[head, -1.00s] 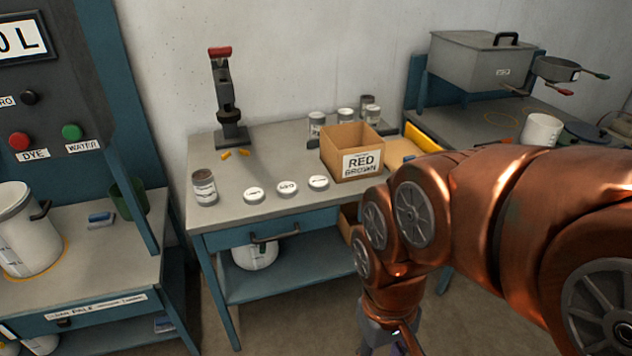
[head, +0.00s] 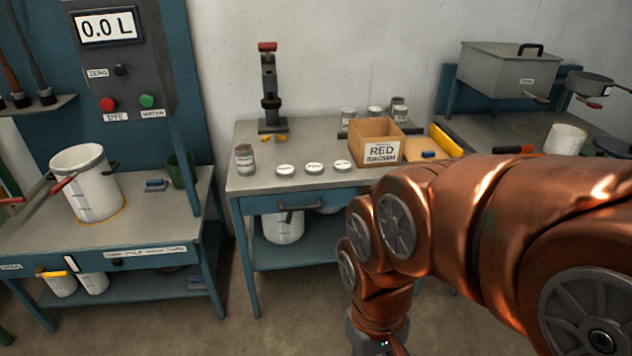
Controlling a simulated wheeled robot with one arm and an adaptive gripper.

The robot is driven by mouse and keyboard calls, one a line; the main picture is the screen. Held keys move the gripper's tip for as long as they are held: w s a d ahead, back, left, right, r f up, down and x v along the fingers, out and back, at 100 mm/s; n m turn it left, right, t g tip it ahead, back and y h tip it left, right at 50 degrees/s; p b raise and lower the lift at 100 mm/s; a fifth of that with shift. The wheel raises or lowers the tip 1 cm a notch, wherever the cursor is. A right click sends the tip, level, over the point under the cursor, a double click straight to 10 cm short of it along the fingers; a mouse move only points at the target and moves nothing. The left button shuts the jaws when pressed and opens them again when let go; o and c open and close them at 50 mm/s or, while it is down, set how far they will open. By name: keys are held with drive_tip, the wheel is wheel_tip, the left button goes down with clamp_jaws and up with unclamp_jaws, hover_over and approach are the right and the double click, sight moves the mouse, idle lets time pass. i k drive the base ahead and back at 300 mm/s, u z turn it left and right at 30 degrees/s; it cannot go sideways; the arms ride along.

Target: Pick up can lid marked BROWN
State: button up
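Three round pale can lids lie flat in a row near the front edge of the middle bench: a left lid (head: 285,170), a middle lid (head: 314,168) and a right lid (head: 342,164). Each has a dark marking on top, too small to read, so I cannot tell which one says BROWN. My gripper (head: 372,346) shows only as a grey body at the bottom edge, below and in front of the bench, well apart from the lids. Its fingers are cut off by the frame.
A grey can (head: 244,160) stands left of the lids. A cardboard box (head: 377,143) labelled RED and BROWN stands behind and right of them. A press (head: 270,95) with a red handle stands at the back. My copper arm covers the right foreground.

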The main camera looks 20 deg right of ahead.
sight(342, 166)
drive_tip(key=u, duration=0.25)
drive_tip(key=k, duration=0.65)
drive_tip(key=u, duration=1)
drive_tip(key=i, duration=1.2)
drive_tip(key=z, duration=0.4)
drive_tip(key=i, duration=0.75)
drive_tip(key=z, duration=1.35)
drive_tip(key=i, duration=0.4)
drive_tip(key=z, duration=0.35)
